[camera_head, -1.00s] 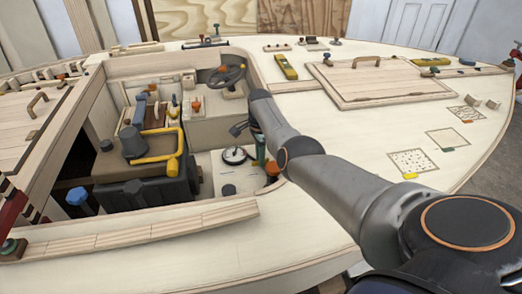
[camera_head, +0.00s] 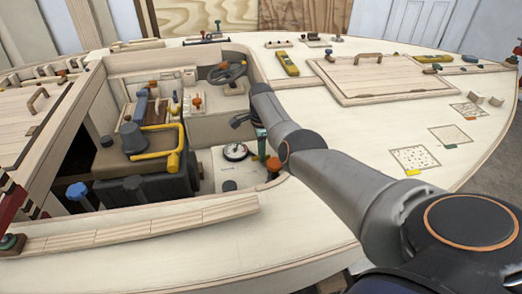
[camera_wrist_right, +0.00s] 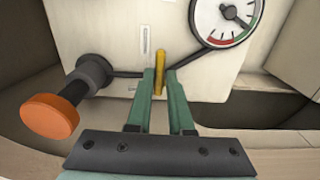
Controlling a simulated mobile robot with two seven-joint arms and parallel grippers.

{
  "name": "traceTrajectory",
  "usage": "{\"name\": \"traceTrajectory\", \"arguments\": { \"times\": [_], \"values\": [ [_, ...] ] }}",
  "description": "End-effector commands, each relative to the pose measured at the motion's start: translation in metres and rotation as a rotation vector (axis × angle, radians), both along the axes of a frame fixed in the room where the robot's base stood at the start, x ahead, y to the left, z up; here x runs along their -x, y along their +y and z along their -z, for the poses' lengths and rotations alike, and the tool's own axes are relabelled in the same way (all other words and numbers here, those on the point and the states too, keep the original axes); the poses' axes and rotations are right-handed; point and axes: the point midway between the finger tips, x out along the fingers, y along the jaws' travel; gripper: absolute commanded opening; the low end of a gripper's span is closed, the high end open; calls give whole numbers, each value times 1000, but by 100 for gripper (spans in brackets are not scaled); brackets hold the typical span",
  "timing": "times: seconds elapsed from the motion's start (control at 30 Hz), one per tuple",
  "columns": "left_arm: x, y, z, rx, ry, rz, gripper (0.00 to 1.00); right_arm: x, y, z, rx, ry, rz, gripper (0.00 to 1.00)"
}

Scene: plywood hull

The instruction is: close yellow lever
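The yellow lever (camera_wrist_right: 160,66) stands upright in the right wrist view, on a pale panel with a slot above it. The two green fingers of my right gripper (camera_wrist_right: 160,76) are one on each side of it, with a narrow gap that the lever nearly fills. I cannot tell whether they press on it. In the head view my right arm reaches into the cockpit, with a bit of the green gripper (camera_head: 261,143) showing beside the gauge. I cannot make out this lever there. My left gripper is not in view.
A round gauge (camera_wrist_right: 226,20) sits just right of the lever. An orange knob (camera_wrist_right: 50,116) on a dark stem sticks out at left. In the head view, a seat with a yellow handle (camera_head: 168,152) and a steering wheel (camera_head: 228,72) stand near the arm. The cockpit walls are close around.

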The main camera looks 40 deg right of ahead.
Motion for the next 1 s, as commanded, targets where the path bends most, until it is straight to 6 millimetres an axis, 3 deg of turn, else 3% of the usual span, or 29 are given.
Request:
{"name": "traceTrajectory", "arguments": {
  "times": [0.03, 0.2, 0.53, 0.8, 1.0],
  "values": [
    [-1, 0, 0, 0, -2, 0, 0, 0, 0, 0, 0, -1, 0, 26],
    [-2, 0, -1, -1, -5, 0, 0, 0, 1, 0, -2, -1, -1, 45],
    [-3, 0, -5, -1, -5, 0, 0, 0, 1, -5, -3, -1, -2, 45],
    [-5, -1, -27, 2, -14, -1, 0, -1, 1, -55, -1, -3, -1, 45],
    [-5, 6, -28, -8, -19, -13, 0, -1, 1, -95, -2, -3, -2, 45]
  ]
}}
